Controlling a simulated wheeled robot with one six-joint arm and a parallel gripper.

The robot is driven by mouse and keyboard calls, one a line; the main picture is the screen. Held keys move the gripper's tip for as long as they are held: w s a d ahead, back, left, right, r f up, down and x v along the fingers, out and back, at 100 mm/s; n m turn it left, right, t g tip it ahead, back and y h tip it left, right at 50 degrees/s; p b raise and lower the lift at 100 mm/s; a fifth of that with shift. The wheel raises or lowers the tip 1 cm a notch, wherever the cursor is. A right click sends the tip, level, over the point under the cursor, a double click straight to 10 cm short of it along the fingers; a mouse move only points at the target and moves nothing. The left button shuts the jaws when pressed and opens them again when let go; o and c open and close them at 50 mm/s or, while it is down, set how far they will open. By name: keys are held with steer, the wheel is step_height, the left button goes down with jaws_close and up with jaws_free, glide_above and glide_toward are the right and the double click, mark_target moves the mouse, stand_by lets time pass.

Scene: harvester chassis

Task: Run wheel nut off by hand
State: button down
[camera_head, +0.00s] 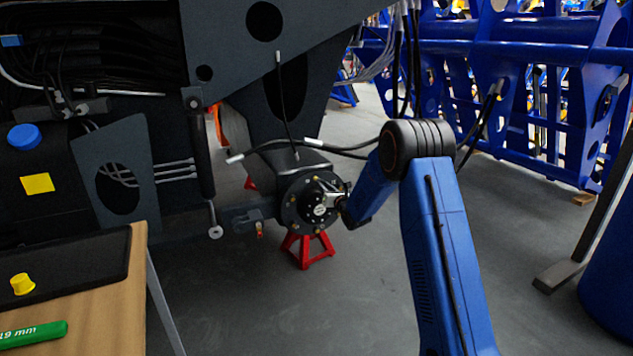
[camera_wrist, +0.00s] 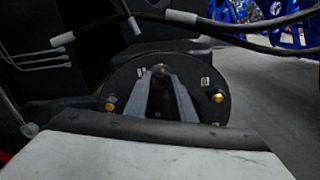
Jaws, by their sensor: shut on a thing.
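The round black wheel hub (camera_head: 295,205) sits at the end of the axle, with several small gold wheel nuts around its face. In the wrist view the hub face (camera_wrist: 205,80) fills the middle, with one gold nut on the right (camera_wrist: 218,97) and another on the left (camera_wrist: 110,105). My gripper (camera_head: 330,196) reaches the hub from the right. In the wrist view its two grey fingers (camera_wrist: 160,76) close in at the upper hub face. They are shut on a wheel nut, which is mostly hidden between the fingertips.
A red stand (camera_head: 308,252) is under the axle. Black hoses (camera_head: 285,143) hang just above the hub. A wooden table (camera_head: 105,315) with a yellow cap (camera_head: 22,284) and a green 19 mm tool (camera_head: 35,333) is at lower left. A blue frame (camera_head: 540,100) stands behind right.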

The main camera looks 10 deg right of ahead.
steer(key=v, duration=0.5)
stand_by(0.3)
